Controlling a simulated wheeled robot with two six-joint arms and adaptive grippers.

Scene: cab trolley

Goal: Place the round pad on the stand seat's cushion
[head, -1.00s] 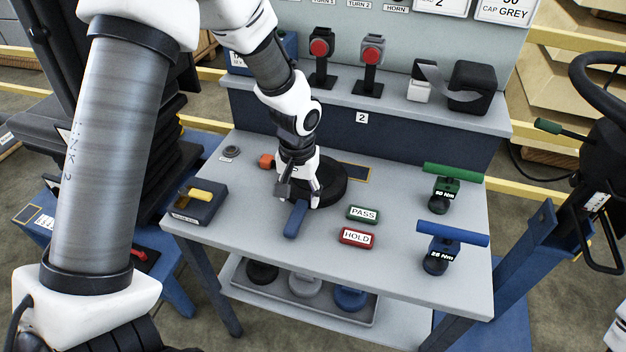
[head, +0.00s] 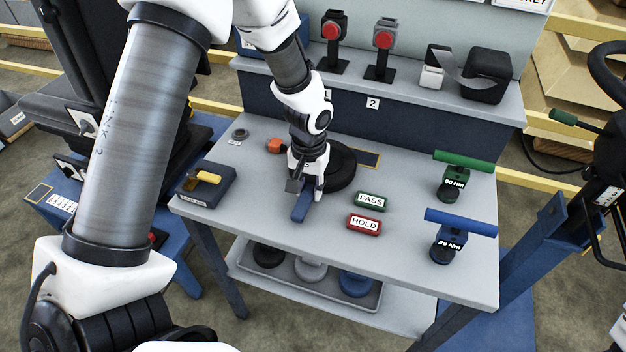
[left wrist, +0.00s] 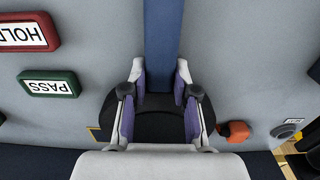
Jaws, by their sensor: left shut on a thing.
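A black round pad (head: 343,171) lies flat on the grey bench top. A blue bar-like handle (head: 301,208) reaches from it toward the bench's front edge; how they join is hidden by the gripper. My left gripper (head: 305,187) is low over the bench, shut on the blue handle. In the left wrist view the two fingers (left wrist: 160,78) flank the handle (left wrist: 163,40), with the black pad (left wrist: 158,125) beneath them. A dark seat-like shape (head: 60,110) stands at the left, mostly behind my left arm; I cannot make out its cushion clearly. My right gripper is out of view.
Green PASS (head: 371,201) and red HOLD (head: 364,223) blocks lie right of the gripper. Green-handled (head: 461,161) and blue-handled (head: 461,222) tools stand further right. A dark box with a yellow handle (head: 207,177) and an orange block (head: 275,146) are left. A raised shelf edges the back.

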